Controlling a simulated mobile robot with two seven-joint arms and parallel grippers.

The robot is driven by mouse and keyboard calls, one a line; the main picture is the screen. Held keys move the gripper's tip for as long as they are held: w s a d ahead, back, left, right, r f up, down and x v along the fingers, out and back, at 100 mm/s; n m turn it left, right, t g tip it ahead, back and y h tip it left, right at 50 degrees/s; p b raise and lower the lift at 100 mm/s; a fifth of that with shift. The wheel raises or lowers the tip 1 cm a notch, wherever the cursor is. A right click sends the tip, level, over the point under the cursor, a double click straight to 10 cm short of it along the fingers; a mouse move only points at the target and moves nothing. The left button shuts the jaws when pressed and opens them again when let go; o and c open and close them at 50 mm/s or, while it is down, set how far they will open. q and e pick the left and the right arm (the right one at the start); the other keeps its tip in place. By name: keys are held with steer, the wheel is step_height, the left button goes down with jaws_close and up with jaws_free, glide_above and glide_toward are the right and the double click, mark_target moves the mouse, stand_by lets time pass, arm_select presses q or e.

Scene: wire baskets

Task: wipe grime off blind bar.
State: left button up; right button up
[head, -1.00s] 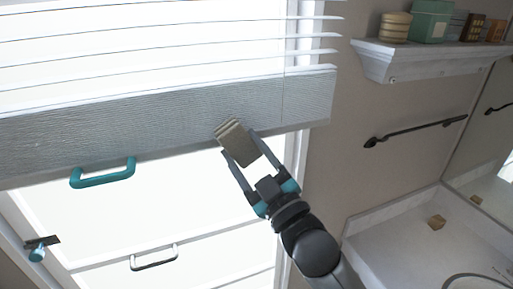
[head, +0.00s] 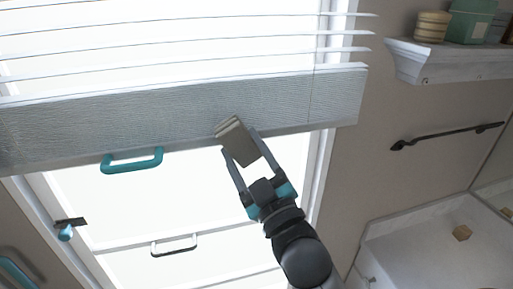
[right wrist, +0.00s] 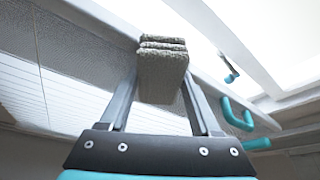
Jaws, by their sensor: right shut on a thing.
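The blind bar (head: 90,128) is a wide grey textured bar across the window, with a teal handle (head: 132,161) on its lower edge. My right gripper (head: 243,158) is shut on a layered grey-tan block (head: 237,141), like a sponge or folded cloth, and holds it at the bar's lower edge, right of the handle. In the right wrist view the block (right wrist: 162,70) sits between the two fingers in front of the bar (right wrist: 110,30). I cannot tell whether it touches the bar. No distinct grime patch shows. My left gripper is not in view.
White blind slats (head: 180,50) hang above the bar. A white shelf (head: 440,62) with jars and boxes is on the right wall, above a dark towel rail (head: 447,136).

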steer(key=shift+s+a, duration=0.1)
steer(key=shift+a, duration=0.2)
steer(key=shift+s+a, duration=0.25)
steer(key=shift+a, duration=0.5)
steer(key=shift+s+a, duration=0.2)
steer(key=shift+a, duration=0.5)
steer(key=shift+s+a, duration=0.25)
steer(key=shift+a, duration=0.5)
steer(key=s+d, duration=0.2)
steer(key=s, duration=0.4)
steer(key=shift+s, duration=0.35)
steer(key=shift+d, duration=0.1)
